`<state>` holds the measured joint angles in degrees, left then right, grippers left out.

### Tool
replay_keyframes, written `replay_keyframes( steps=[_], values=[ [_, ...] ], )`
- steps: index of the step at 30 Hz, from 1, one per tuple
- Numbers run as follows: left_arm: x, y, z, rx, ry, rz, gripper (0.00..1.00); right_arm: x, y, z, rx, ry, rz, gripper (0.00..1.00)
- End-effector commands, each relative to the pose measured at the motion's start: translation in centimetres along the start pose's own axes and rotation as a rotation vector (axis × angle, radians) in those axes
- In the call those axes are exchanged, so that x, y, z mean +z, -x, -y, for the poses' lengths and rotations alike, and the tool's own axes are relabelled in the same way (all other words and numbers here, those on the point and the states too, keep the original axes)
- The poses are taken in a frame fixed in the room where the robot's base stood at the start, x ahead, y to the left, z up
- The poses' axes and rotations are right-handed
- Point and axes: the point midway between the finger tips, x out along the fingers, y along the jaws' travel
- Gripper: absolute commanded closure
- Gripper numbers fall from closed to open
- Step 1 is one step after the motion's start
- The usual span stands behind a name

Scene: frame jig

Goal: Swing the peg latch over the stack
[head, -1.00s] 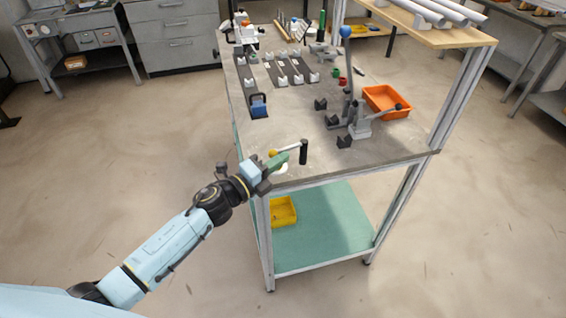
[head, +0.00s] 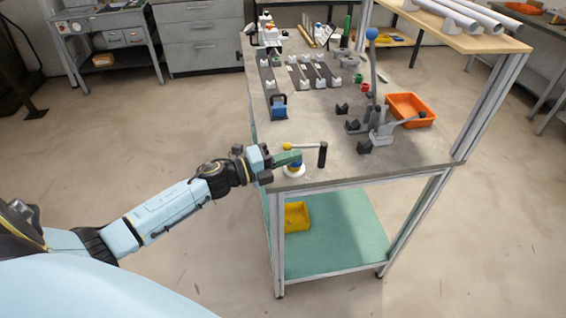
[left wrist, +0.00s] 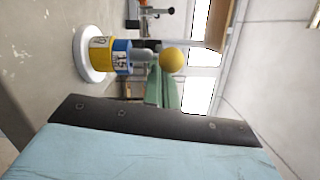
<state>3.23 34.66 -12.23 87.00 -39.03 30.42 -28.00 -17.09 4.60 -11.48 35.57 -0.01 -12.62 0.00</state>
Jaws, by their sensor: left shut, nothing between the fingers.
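The peg latch has a black upright post (head: 322,155) near the table's front edge, with a thin arm reaching left to a yellow ball knob (head: 287,147). Below the knob is the stack (head: 294,172), a white round base with yellow and blue pieces, partly hidden by my fingers. In the left wrist view the stack (left wrist: 101,54) lies sideways, with a grey part and the yellow knob (left wrist: 172,60) in line beyond the blue piece. My left gripper (head: 296,157), with green fingers, is shut and empty beside the stack and knob. Whether it touches them is unclear. My right gripper is not in view.
A grey lever clamp (head: 381,132) and an orange bin (head: 411,109) stand right on the table (head: 335,165). A blue block (head: 278,106) and dark strips lie farther back. A yellow bin (head: 297,216) is on the lower shelf. The tabletop around the post is mostly clear.

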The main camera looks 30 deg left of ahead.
Motion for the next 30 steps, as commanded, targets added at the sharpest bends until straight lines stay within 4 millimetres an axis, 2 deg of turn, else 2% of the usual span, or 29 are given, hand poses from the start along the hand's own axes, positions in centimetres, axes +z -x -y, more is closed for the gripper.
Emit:
replay_keyframes(
  steps=[6,12,18,24,30],
  values=[
    [-3.6,-0.2,0.0,-0.001,0.005,-0.013,1.00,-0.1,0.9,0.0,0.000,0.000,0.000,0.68],
    [-3.4,4.7,-0.3,0.002,0.003,-0.013,1.00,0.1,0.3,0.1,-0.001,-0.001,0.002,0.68],
    [-3.4,8.0,-0.2,0.001,0.003,-0.012,1.00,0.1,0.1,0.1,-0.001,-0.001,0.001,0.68],
    [-3.4,9.4,-0.1,-0.001,0.002,-0.012,1.00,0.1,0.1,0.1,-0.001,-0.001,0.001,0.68],
    [-3.3,9.7,-0.1,-0.002,0.002,-0.011,1.00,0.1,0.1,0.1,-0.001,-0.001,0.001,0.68]
  ],
)
